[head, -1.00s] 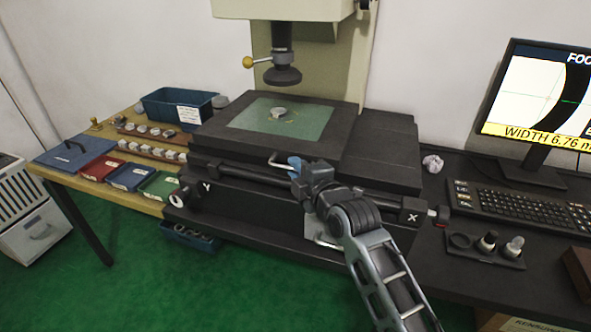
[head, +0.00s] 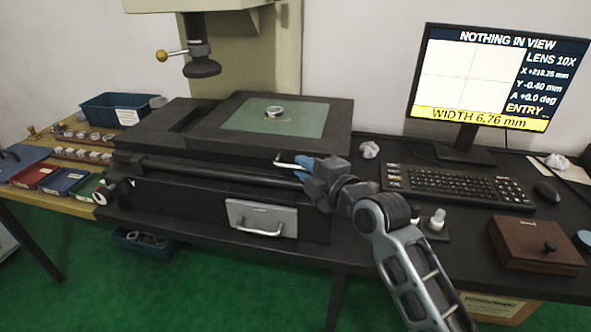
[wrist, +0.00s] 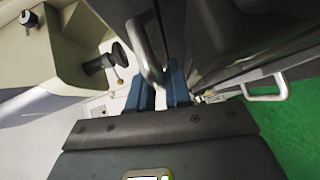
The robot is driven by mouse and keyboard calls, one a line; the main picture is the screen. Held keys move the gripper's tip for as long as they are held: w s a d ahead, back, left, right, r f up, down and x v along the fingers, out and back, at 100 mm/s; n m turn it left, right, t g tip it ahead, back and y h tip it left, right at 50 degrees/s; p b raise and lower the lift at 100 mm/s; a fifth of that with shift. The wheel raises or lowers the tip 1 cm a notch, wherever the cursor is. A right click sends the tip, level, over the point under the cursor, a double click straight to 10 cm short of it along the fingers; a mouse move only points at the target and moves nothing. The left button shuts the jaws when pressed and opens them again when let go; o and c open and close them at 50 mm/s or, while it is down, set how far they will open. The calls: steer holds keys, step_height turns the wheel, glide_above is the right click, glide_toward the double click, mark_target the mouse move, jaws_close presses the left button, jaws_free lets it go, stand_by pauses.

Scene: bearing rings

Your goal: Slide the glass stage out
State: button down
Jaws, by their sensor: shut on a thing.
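The glass stage is a green glass plate (head: 300,122) set in a black frame (head: 338,125), displaced to the right of the lens column (head: 201,66). A metal ring (head: 274,111) lies on the glass. My gripper (head: 303,172) is at the front edge of the stage, shut on its metal bar handle (head: 284,163). In the wrist view the handle (wrist: 146,50) runs down to the blue fingers of my gripper (wrist: 162,88); the fingers partly hide the grip.
The monitor (head: 470,80) reads NOTHING IN VIEW and X +218.25 mm. Coloured trays (head: 62,180) and a blue bin (head: 115,107) are at left. A drawer front (head: 262,217) sits below the stage.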

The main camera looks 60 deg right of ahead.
steer(key=shift+s+d, duration=0.35)
steer(key=shift+s, duration=0.5)
steer(key=c, duration=1.3)
jaws_free()
steer(key=shift+o, duration=0.6)
